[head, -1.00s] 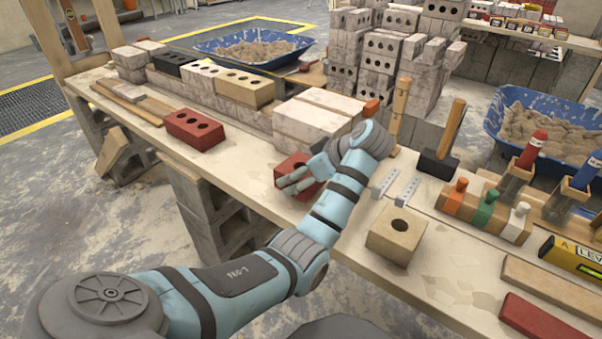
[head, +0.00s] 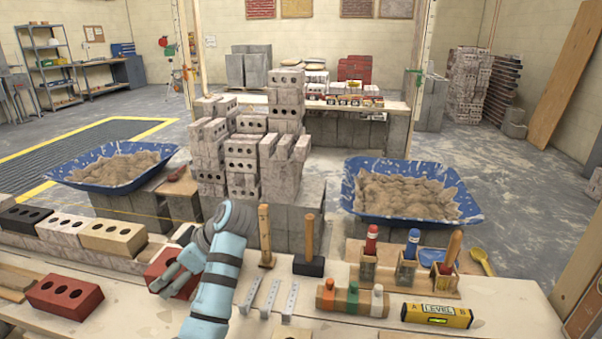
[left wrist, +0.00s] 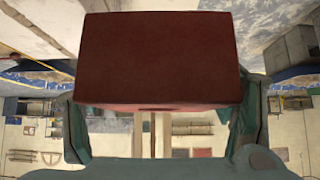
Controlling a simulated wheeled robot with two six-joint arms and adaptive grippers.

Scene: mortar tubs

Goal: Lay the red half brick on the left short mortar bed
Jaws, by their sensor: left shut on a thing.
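The red half brick (head: 161,265) is held at my left gripper (head: 178,279), over the table's left-middle part. In the left wrist view the brick (left wrist: 160,60) fills the top middle, its flat red face toward the camera. The left gripper's fingers (left wrist: 160,120) stand on both sides of it, shut on it. My forearm and hand cover part of the brick in the head view, and I cannot tell how high it is above the table. I cannot make out the left short mortar bed in either view. My right gripper is not in view.
A low brick course with a black brick (head: 27,218) and a tan brick (head: 113,237) runs along the left. A whole red brick (head: 65,293) lies in front. A mallet (head: 309,250), metal pieces (head: 270,298), a bottle rack (head: 352,300) and a yellow level (head: 436,315) occupy the right.

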